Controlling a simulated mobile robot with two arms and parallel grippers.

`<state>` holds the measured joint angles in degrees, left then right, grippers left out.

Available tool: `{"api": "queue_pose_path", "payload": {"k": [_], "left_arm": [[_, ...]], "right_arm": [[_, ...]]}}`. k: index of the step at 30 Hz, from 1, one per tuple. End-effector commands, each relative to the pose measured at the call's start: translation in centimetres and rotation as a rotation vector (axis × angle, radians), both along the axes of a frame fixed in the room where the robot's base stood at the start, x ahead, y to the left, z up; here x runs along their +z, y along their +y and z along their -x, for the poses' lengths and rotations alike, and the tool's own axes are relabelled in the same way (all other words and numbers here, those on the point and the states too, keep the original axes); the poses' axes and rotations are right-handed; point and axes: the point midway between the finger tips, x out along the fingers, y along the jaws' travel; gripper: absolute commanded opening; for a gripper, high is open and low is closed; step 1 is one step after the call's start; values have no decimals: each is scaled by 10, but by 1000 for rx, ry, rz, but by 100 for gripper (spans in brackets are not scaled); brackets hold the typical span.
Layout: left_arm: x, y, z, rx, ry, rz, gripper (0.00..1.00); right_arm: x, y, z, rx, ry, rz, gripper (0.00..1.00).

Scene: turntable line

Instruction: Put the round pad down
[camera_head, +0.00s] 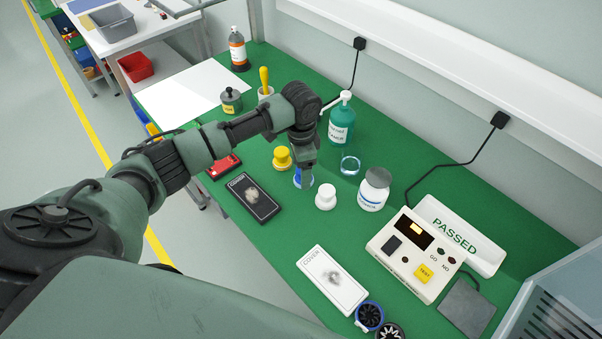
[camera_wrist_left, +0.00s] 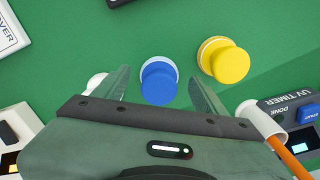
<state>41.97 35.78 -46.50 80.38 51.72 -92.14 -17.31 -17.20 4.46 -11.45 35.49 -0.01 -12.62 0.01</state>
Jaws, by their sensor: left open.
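Three round pads with knob handles stand on the green bench: a blue one (camera_head: 304,180), a yellow one (camera_head: 282,157) and a white one (camera_head: 326,197). My left gripper (camera_head: 303,163) points down over the blue pad, which it partly hides in the head view. In the left wrist view the open fingers (camera_wrist_left: 161,88) stand either side of the blue pad (camera_wrist_left: 158,82), with gaps visible between. The yellow pad (camera_wrist_left: 228,62) is right of the fingers there; the white pad (camera_wrist_left: 96,84) is partly hidden by the left finger. My right gripper is not in view.
A dark case (camera_head: 252,198) and a white COVER plate (camera_head: 332,280) lie in front. A white jar (camera_head: 374,190), a clear glass (camera_head: 350,165) and a green pump bottle (camera_head: 341,122) stand close behind. A tester (camera_head: 414,252) is at right. Bare bench lies between the case and COVER plate.

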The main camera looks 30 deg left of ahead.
Motion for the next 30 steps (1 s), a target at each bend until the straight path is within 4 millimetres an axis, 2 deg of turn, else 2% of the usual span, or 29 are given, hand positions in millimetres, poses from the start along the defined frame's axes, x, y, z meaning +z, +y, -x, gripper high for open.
{"api": "queue_pose_path", "payload": {"k": [9, 15, 20, 30], "left_arm": [[68, 0, -1, -2, -4, 0, 72], [94, 0, 0, 0, -1, 0, 72], [101, 0, 0, -1, -1, -1, 72], [101, 0, 1, -1, -1, -1, 72]], "right_arm": [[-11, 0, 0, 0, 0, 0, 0], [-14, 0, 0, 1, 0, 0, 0], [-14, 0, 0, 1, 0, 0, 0], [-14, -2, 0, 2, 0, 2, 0]]}}
